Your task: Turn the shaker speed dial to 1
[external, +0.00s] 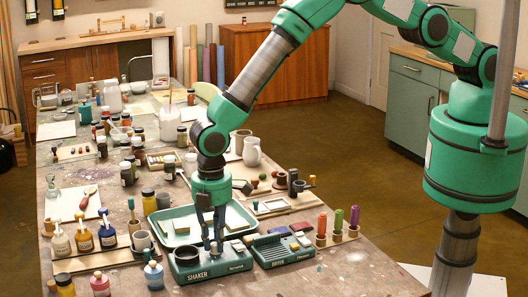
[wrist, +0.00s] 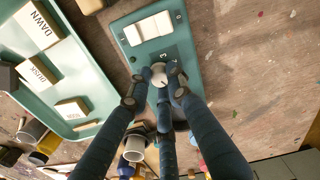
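The teal shaker (external: 208,269) stands near the front of the table, with a dark round well at its left. It also shows in the wrist view (wrist: 185,45), with a pale switch panel at one end. My gripper (external: 213,243) points straight down over the shaker. In the wrist view my gripper (wrist: 159,74) has its dark fingertips close around the pale round speed dial (wrist: 158,71), seemingly touching its sides. A number that looks like 3 shows beside the dial. The dial's pointer is not clear, and the fingers hide part of the scale.
The teal dryer (external: 283,251) stands close on the shaker's right. A teal tray (external: 163,236) with labelled blocks lies behind. Coloured handles stand in a wooden rack (external: 337,238) at the right. Pump bottles (external: 83,237) stand at the left. The front right tabletop is clear.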

